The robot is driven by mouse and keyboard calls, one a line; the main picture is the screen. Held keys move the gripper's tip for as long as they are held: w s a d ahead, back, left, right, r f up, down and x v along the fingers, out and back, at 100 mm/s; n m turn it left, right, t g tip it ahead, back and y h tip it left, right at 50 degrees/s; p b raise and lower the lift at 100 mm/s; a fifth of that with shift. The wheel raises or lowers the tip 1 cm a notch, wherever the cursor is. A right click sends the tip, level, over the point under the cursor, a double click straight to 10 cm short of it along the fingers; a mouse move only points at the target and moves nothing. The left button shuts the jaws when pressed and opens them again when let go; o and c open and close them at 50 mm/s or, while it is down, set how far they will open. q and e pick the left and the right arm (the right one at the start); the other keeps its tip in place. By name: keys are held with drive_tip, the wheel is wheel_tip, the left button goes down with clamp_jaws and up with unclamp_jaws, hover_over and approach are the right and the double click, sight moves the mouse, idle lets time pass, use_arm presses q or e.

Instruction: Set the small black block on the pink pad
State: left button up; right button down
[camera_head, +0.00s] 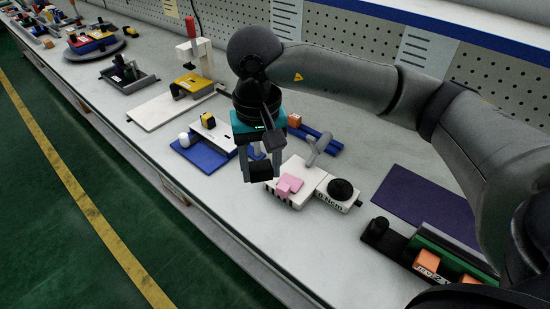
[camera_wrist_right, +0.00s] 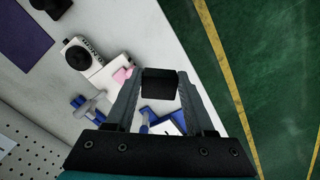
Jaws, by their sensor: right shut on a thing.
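My right gripper (camera_head: 261,175) is shut on the small black block (camera_wrist_right: 160,83), which sits between its fingertips in the right wrist view. In the head view the block (camera_head: 261,171) shows low between the fingers, held above the bench. The pink pad (camera_head: 289,185) lies on a white fixture just right of the gripper in the head view. The pad also shows in the right wrist view (camera_wrist_right: 122,75), left of the fingers. Block and pad look apart; the exact height between them is hard to tell. My left gripper is not in view.
A blue base (camera_head: 203,153) with a white ball stands to the left. A dark purple mat (camera_head: 425,203) lies to the right. The bench's front edge is close to the gripper.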

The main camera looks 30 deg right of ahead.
drive_tip(key=w+d+f+m, duration=0.3)
drive_tip(key=w+m, duration=0.1)
drive_tip(key=m+p, duration=0.2)
drive_tip(key=m, duration=0.4)
approach(290, 173)
drive_tip(key=s+a, duration=0.3)
drive_tip(key=s, duration=0.1)
drive_tip(key=shift+s+r, duration=0.1)
drive_tip(key=shift+r, duration=0.3)
drive_tip(key=shift+d+f+m, duration=0.1)
drive_tip(key=shift+d+m, duration=0.1)
drive_tip(key=shift+m, duration=0.1)
use_arm(q)
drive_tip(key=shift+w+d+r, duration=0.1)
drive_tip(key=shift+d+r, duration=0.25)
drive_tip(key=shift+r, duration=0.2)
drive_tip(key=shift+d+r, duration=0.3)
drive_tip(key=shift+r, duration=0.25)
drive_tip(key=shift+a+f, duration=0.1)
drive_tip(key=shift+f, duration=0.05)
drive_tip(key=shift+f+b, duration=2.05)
drive_tip(key=shift+b, duration=0.2)
use_arm(e)
drive_tip(key=shift+a+f, duration=0.1)
drive_tip(key=shift+f, duration=2.3)
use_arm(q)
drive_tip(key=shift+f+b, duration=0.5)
use_arm(e)
drive_tip(key=shift+f, duration=0.5)
